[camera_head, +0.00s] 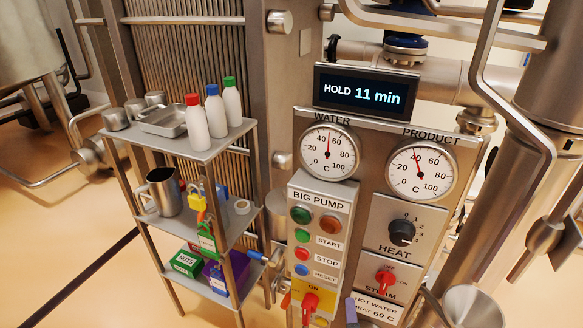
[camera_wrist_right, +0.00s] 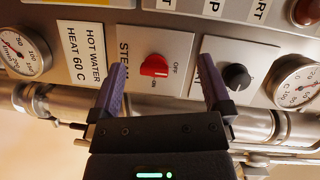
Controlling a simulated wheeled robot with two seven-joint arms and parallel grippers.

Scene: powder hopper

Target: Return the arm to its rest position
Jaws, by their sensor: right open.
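My right gripper (camera_wrist_right: 165,62) is open and empty in the wrist view, with its two purple fingers spread apart. The red steam knob (camera_wrist_right: 153,66) shows between the fingers, beyond the tips; I cannot tell the exact gap. In the head view a purple finger of the right gripper (camera_head: 350,311) shows at the bottom edge, below and left of the red steam knob (camera_head: 385,281). The rest of that gripper is hard to make out there. My left gripper is in neither view.
The control panel (camera_head: 366,202) fills the centre right, with gauges, a black heat knob (camera_head: 401,232) and big pump buttons. Pipes crowd the right side. A shelf cart (camera_head: 185,228) with bottles, a jug and boxes stands left. Open floor (camera_head: 60,235) lies farther left.

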